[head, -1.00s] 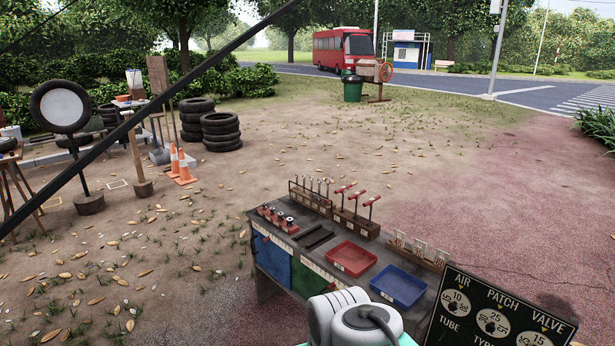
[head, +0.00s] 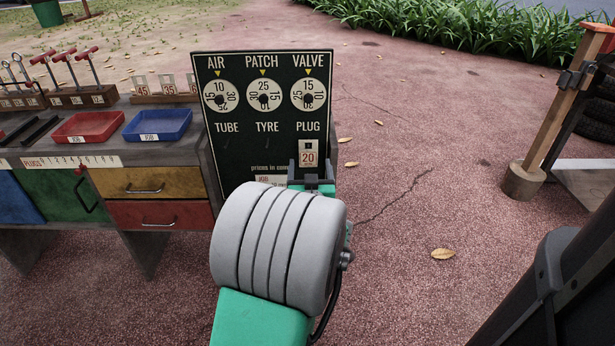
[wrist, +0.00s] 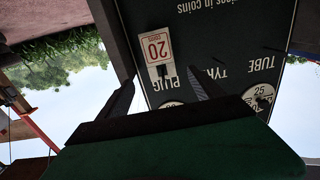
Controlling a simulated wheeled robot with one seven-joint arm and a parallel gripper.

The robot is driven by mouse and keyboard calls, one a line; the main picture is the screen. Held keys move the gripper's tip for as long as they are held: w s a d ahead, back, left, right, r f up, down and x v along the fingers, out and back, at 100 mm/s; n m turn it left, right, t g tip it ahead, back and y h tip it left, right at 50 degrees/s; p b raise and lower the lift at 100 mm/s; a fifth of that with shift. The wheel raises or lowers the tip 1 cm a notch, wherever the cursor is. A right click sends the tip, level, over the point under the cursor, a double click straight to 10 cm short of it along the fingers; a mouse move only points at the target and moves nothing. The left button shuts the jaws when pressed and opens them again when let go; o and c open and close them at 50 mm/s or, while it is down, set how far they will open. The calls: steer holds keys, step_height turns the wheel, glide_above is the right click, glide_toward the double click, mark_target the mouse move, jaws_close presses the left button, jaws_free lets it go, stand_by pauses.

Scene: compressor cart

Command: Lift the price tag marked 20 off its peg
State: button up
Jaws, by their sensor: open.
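My gripper (head: 312,184) is just below and in front of the tag in the head view. In the wrist view my gripper (wrist: 160,78) is open and empty, its fingers apart, with the tag ahead between and beyond the fingertips.
The board has three dials under AIR, PATCH and VALVE. A wooden post (head: 524,182) stands at right.

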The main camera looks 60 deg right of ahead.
mark_target(309, 150)
steer(key=x, duration=0.5)
steer(key=b+x, duration=0.1)
steer(key=x, duration=0.1)
steer(key=shift+w+d+r, duration=0.2)
steer(key=shift+d+r, duration=0.05)
steer(key=shift+c, duration=0.3)
steer(key=c, duration=1.4)
